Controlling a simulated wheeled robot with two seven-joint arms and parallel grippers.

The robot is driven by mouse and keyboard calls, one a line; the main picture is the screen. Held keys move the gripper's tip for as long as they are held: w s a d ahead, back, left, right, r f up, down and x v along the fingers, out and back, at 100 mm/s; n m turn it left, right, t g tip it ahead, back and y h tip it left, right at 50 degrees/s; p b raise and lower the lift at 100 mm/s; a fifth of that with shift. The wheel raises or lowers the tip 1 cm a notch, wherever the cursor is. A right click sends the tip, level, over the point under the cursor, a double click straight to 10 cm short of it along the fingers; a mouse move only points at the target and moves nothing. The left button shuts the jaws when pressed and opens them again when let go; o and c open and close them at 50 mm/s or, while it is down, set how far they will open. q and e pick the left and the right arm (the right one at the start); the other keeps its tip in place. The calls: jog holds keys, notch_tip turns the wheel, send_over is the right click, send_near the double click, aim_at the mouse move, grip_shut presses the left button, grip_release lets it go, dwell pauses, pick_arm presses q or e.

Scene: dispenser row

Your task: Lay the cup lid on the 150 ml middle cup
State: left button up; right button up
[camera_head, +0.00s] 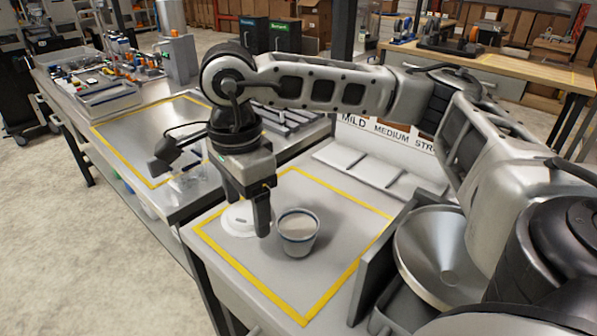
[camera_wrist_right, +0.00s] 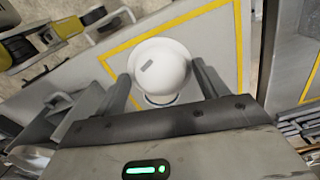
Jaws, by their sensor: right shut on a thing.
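The white cup lid (camera_head: 238,219) is between the fingers of my right gripper (camera_head: 246,205). The gripper is shut on it, with the lid low over the grey table; I cannot tell whether it touches the surface. The right wrist view shows the lid's round white top (camera_wrist_right: 160,66) with a small grey mark, between the two fingertips (camera_wrist_right: 161,85). A single cup (camera_head: 298,235) with a dark blue rim stands upright to the right of the lid, apart from it and with its top uncovered. Its size label cannot be read. My left gripper is not in view.
Yellow tape (camera_head: 300,316) outlines the work area. A sign board (camera_head: 388,140) reading MILD, MEDIUM, STR stands behind it. A metal funnel-like bowl (camera_head: 437,250) is at the right. Clear items (camera_head: 188,180) stand on the left table. Table in front of the cup is free.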

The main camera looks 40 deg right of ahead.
jog(key=s+d+r+m, duration=0.1)
jog(key=s+d+m, duration=0.1)
jog(key=d+m, duration=0.65)
pick_arm(q)
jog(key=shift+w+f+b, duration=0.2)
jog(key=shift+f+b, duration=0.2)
jog(key=shift+b, duration=0.75)
pick_arm(e)
jog(key=f, duration=0.1)
jog(key=f+m, duration=0.1)
jog(key=f, duration=0.1)
jog(key=f+m, duration=0.1)
jog(key=shift+s+f, duration=0.25)
jog(key=shift+s, duration=0.15)
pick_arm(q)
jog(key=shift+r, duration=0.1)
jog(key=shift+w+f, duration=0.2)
pick_arm(e)
jog(key=shift+w+a+f, duration=0.1)
jog(key=shift+w+a, duration=0.05)
pick_arm(q)
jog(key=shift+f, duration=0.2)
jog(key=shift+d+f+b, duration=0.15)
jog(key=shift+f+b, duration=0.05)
jog(key=shift+b, duration=0.45)
pick_arm(e)
jog(key=shift+f, duration=0.35)
jog(key=o, duration=1)
